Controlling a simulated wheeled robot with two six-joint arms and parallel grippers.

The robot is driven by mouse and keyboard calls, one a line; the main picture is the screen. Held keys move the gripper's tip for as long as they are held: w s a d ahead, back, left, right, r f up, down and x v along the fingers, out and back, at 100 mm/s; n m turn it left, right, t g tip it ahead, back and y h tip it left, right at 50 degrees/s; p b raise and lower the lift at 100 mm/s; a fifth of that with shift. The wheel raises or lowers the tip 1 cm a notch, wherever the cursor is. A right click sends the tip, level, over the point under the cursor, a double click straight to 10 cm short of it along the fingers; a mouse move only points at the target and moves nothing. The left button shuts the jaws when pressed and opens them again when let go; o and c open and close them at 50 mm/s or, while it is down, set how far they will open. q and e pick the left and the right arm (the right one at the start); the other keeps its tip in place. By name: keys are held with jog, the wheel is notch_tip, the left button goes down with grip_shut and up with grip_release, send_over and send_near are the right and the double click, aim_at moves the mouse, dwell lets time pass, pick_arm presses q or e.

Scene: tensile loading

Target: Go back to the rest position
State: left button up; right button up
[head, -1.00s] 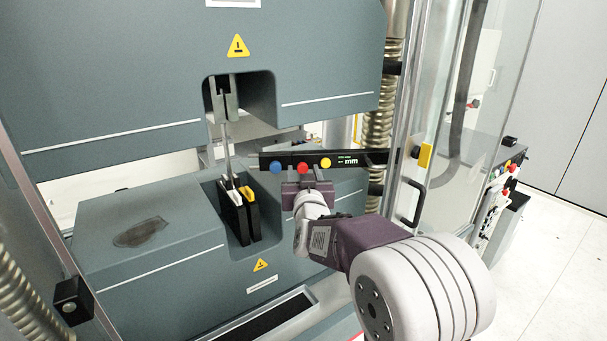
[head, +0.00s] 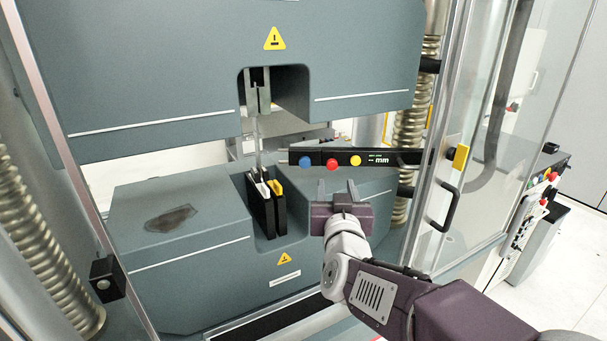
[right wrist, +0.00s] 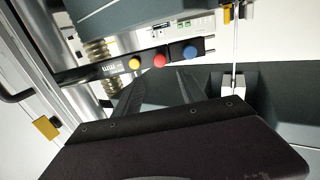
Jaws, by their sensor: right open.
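My right gripper (head: 337,188) is in front of the testing machine, just below the black button bar (head: 390,158). Its two fingers are apart with nothing between them. It also shows in the right wrist view (right wrist: 158,88), fingers spread and empty. A thin upright specimen (head: 257,137) stands between the upper grip (head: 257,95) and the black lower grip (head: 262,212), left of my right gripper and apart from it. The specimen also shows in the right wrist view (right wrist: 236,45). My left gripper is not in view.
The bar carries blue (head: 305,162), red (head: 332,164) and yellow buttons. A clear door with a black handle (head: 447,207) stands open at the right, close to my right arm. A ribbed column (head: 40,250) is at the left. A button panel (head: 525,215) stands beyond the door.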

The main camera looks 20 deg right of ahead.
jog(key=s+a+f+n+g+y, duration=0.1)
jog(key=a+f+n+g+y, duration=0.3)
jog(key=f, duration=0.8)
jog(key=s+a+f+n+g+y, duration=0.1)
jog(key=a+f+g+y, duration=0.4)
jog(key=f, duration=0.7)
jog(key=s+a+f+g, duration=0.1)
jog(key=s+f+g, duration=0.2)
jog(key=s, duration=0.4)
jog(key=s+a+f+g+h, duration=0.1)
jog(key=s+f+g, duration=0.2)
jog(key=s, duration=0.4)
jog(key=shift+s+a+f, duration=0.2)
jog(key=shift+s+f, duration=0.1)
jog(key=shift+f, duration=0.5)
